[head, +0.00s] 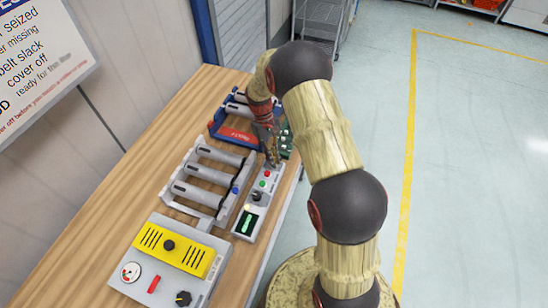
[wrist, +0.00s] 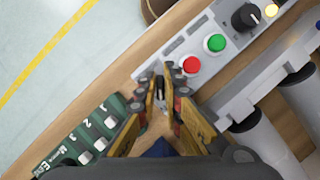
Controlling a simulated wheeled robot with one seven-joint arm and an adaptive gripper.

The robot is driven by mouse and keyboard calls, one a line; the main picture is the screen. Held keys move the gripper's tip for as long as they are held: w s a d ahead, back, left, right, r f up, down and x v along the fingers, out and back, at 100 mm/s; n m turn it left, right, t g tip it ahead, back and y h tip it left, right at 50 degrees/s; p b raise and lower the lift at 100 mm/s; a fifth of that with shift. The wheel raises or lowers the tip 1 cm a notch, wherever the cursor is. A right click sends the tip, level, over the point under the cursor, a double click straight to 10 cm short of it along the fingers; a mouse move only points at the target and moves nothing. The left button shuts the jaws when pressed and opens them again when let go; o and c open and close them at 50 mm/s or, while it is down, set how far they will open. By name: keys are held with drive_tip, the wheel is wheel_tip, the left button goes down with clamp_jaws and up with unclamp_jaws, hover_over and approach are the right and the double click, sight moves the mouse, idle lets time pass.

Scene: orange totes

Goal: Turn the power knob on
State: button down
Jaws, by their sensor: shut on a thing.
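A grey control box (head: 250,208) lies along the right edge of the wooden bench. In the wrist view it carries a red button (wrist: 191,64), a green button (wrist: 215,42), a black knob (wrist: 245,17) and a lit yellow lamp (wrist: 271,11). My gripper (head: 273,161) reaches down to the box's far end, beyond the red button. In the wrist view its fingertips (wrist: 162,90) are close around a small dark grey piece (wrist: 160,88), which looks like a knob on that end of the box. The fingers hide much of it, and its pointing direction cannot be told.
A green switch module (wrist: 90,135) is beside my fingers. A roller frame (head: 208,180) lies left of the box. A blue-and-red unit (head: 228,130) stands behind, and a yellow-topped panel (head: 175,250) is in front. Open floor lies right of the bench.

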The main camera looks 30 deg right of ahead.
drive_tip(key=shift+s+f+m, duration=0.15)
drive_tip(key=shift+m, duration=0.35)
drive_tip(key=shift+s+f+y, duration=0.1)
drive_tip(key=shift+y, duration=0.2)
drive_tip(key=c, duration=1.9)
unclamp_jaws()
drive_tip(key=v, duration=1.2)
drive_tip(key=shift+w, duration=0.2)
